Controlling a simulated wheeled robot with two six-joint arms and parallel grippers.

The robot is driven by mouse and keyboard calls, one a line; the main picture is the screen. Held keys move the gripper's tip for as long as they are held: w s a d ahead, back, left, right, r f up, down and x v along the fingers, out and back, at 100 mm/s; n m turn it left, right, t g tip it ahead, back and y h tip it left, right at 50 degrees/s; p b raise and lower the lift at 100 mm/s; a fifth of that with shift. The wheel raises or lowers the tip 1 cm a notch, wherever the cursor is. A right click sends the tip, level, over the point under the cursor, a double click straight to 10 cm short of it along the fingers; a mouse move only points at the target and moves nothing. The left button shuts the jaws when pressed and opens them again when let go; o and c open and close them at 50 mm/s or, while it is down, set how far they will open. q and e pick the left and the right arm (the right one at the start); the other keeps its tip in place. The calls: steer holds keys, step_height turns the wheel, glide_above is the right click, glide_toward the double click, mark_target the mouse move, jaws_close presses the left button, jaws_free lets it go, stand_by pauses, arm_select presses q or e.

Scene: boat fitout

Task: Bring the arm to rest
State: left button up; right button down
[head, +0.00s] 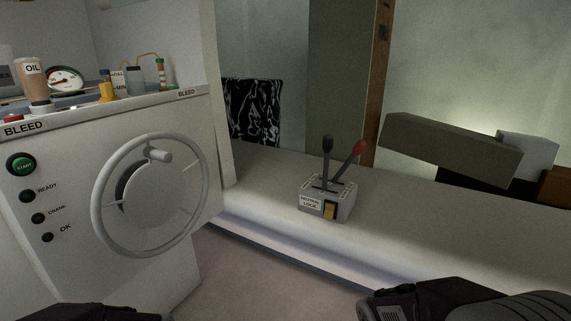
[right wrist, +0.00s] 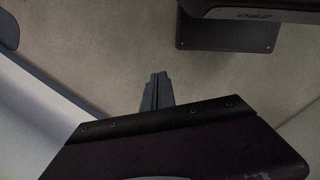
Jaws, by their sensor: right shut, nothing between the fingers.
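My right gripper (right wrist: 157,88) shows in the right wrist view with its two grey fingers together and nothing between them, over a plain beige floor. In the head view my right arm comes in at the bottom right, in front of the pale bench; its fingertips do not show there. Of my left arm only a dark part shows at the bottom left edge of the head view, and its fingers are out of the picture.
A white console (head: 75,240) with a grey handwheel (head: 150,252) stands at the left. A lever box (head: 327,200) with one black and one red lever sits on the pale bench (head: 460,232). Floor (head: 235,275) between console and bench is clear.

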steer(key=w+a+r+m+t+y+p, duration=0.2)
steer(key=w+a+m+p, duration=0.1)
steer(key=w+a, duration=0.15)
step_height(320, 180, up, 30)
steer(key=p, duration=2.9)
steer(key=shift+d+f, duration=0.25)
steer(key=shift+d, duration=0.2)
